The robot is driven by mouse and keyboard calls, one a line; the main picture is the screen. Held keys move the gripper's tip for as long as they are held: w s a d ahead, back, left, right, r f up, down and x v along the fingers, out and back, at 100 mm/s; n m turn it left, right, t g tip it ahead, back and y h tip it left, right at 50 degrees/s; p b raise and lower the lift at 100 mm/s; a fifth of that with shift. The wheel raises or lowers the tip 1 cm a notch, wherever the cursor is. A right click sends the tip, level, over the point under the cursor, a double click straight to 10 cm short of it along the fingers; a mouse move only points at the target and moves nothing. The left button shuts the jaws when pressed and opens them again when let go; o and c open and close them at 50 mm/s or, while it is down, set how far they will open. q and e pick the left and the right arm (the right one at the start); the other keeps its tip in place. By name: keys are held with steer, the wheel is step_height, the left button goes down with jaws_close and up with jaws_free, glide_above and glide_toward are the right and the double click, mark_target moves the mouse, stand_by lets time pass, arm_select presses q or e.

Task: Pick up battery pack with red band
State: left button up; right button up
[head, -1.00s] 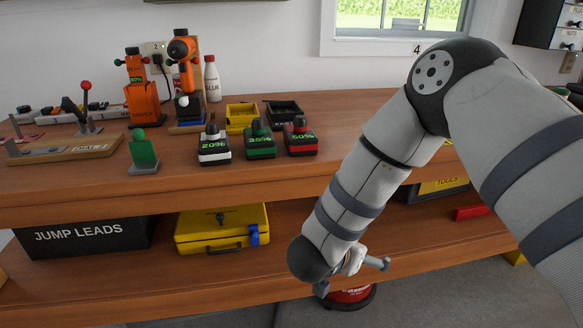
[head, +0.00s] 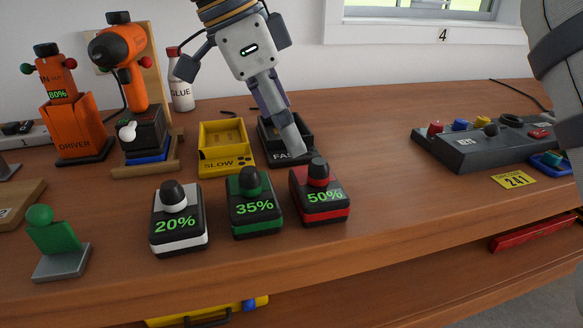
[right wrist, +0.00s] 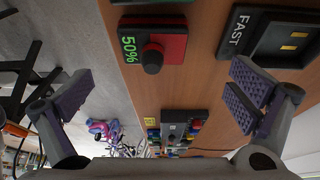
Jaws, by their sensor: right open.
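The battery pack with red band (head: 320,195) stands upright on the bench, with a black top knob and "50%" on its face. It also shows in the right wrist view (right wrist: 165,46), ahead of the spread fingers. My right gripper (head: 288,135) is open and empty, pointing down behind the pack near the black "FAST" charger. In the right wrist view the gripper (right wrist: 165,100) has its fingers wide apart, with no contact visible on the pack. My left gripper is out of view.
A green-banded pack (head: 254,205) and a white-banded pack (head: 178,220) stand left of the red one. Behind are the black "FAST" charger (head: 281,157) and yellow "SLOW" charger (head: 225,162). A grey control box (head: 470,150) is at right; bench between is clear.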

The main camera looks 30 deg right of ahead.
mark_target(319, 183)
steer(key=f, duration=0.1)
steer(key=s+d+f, duration=0.1)
steer(key=s+f, duration=0.1)
steer(key=shift+s+d, duration=0.15)
steer(key=shift+d, duration=0.1)
steer(key=x, duration=0.7)
steer(key=shift+w+d+f, duration=0.15)
steer(key=shift+w+d, duration=0.1)
steer(key=shift+w, duration=0.05)
steer(key=c, duration=1.4)
